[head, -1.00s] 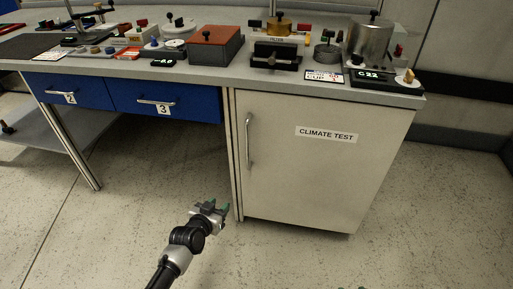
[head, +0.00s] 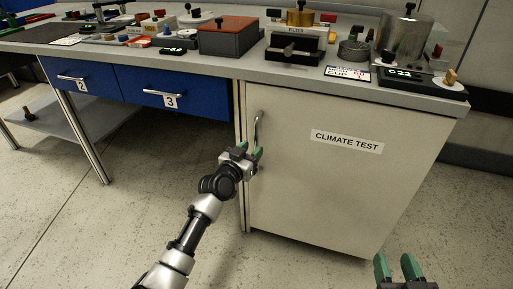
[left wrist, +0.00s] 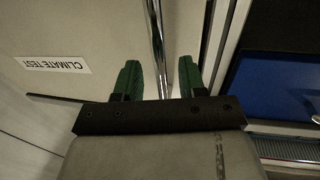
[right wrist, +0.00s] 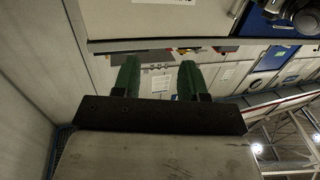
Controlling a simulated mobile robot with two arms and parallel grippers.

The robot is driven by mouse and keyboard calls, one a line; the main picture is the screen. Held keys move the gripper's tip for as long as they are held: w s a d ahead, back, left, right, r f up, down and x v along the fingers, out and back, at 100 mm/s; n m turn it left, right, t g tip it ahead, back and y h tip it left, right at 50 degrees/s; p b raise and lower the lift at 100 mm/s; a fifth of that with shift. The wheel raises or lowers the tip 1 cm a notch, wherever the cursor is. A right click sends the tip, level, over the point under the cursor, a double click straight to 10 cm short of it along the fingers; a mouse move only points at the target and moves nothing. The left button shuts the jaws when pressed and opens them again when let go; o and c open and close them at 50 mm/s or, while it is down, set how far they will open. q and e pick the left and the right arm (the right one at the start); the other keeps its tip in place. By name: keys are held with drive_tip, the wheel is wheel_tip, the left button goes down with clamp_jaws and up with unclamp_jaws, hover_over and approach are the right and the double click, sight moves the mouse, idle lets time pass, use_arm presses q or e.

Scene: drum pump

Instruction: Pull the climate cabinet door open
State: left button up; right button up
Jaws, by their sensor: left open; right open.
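The climate cabinet door (head: 330,190) is a pale grey panel labelled "CLIMATE TEST" (head: 346,141), and it is closed. Its vertical metal bar handle (head: 257,126) is near the left edge; its lower part is hidden by my gripper. My left gripper (head: 250,153) is open at the lower part of the handle. In the left wrist view the handle (left wrist: 157,40) runs between the two green fingers (left wrist: 158,68), with gaps visible on both sides. My right gripper (head: 396,266) is open and empty at the lower right, apart from the cabinet; its green fingers also show in the right wrist view (right wrist: 158,72).
Blue drawers 2 (head: 80,76) and 3 (head: 172,92) are left of the cabinet. The bench top (head: 225,66) above carries a red-topped box (head: 229,36), a filter unit (head: 296,46) and a metal drum (head: 405,42). The floor before the cabinet is clear.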

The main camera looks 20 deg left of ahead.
sight(255, 146)
use_arm(q)
drive_tip(key=shift+b+x, duration=0.4)
drive_tip(key=shift+x, duration=1.3)
use_arm(e)
drive_tip(key=shift+a+r+t+y, duration=0.15)
drive_tip(key=shift+r+t+y, duration=0.1)
drive_tip(key=shift+r+t, duration=0.55)
drive_tip(key=shift+a+r+t+y, duration=0.15)
drive_tip(key=shift+r+t+y, duration=0.1)
drive_tip(key=shift+r+t, duration=0.55)
drive_tip(key=shift+r, duration=0.1)
use_arm(q)
clamp_jaws()
